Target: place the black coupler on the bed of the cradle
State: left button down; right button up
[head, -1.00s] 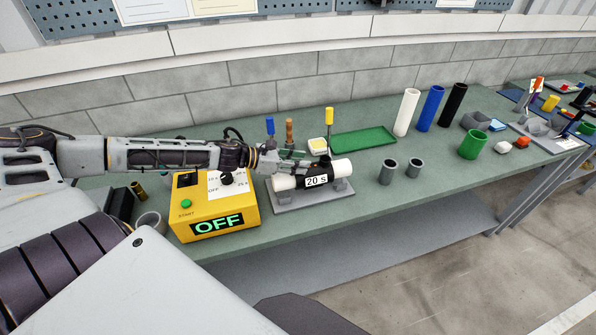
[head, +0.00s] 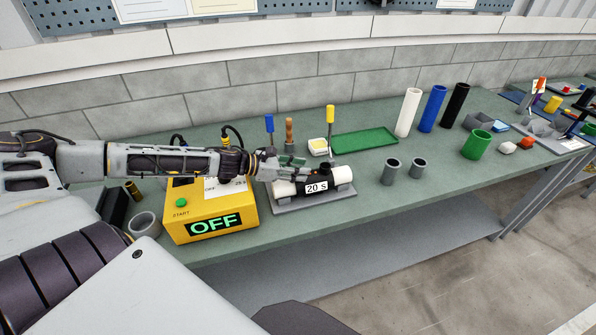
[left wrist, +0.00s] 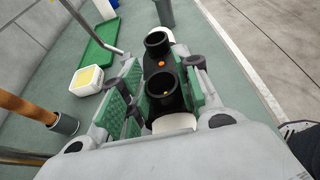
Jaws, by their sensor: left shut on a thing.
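The black coupler (head: 320,177) has a "20 s" label on its front and a white pipe end showing at each side. It lies level over the grey cradle (head: 318,202), very low on it; I cannot tell whether it bears on the bed. My left gripper (head: 302,171) comes from the left and is shut on the coupler. In the left wrist view its green pads (left wrist: 157,92) stand on either side of the coupler (left wrist: 177,105), whose two round black sockets face the camera. My right gripper is not in view.
A yellow box (head: 182,226) reading OFF stands left of the cradle. Two grey sleeves (head: 390,172) stand to its right. Behind are upright tools (head: 289,132), a white and yellow block (head: 318,147) and a green tray (head: 365,145). Tall tubes (head: 433,108) stand farther right.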

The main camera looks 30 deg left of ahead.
pick_arm(q)
jog(key=shift+r, duration=0.1)
jog(key=c, duration=1.4)
grip_release()
jog(key=o, duration=0.4)
jog(key=shift+c, duration=0.2)
jog(key=shift+s+a+r+p, duration=0.25)
jog(key=shift+s+a+p, duration=0.15)
jog(key=shift+p, duration=1.1)
jog(key=shift+s+a+r+p, duration=0.2)
jog(key=shift+s+a+p, duration=0.25)
jog(key=shift+p, duration=0.95)
jog(key=shift+s, duration=0.2)
jog(key=shift+s+a+r+p, duration=0.2)
jog(key=shift+s+p, duration=0.1)
jog(key=shift+p, duration=0.25)
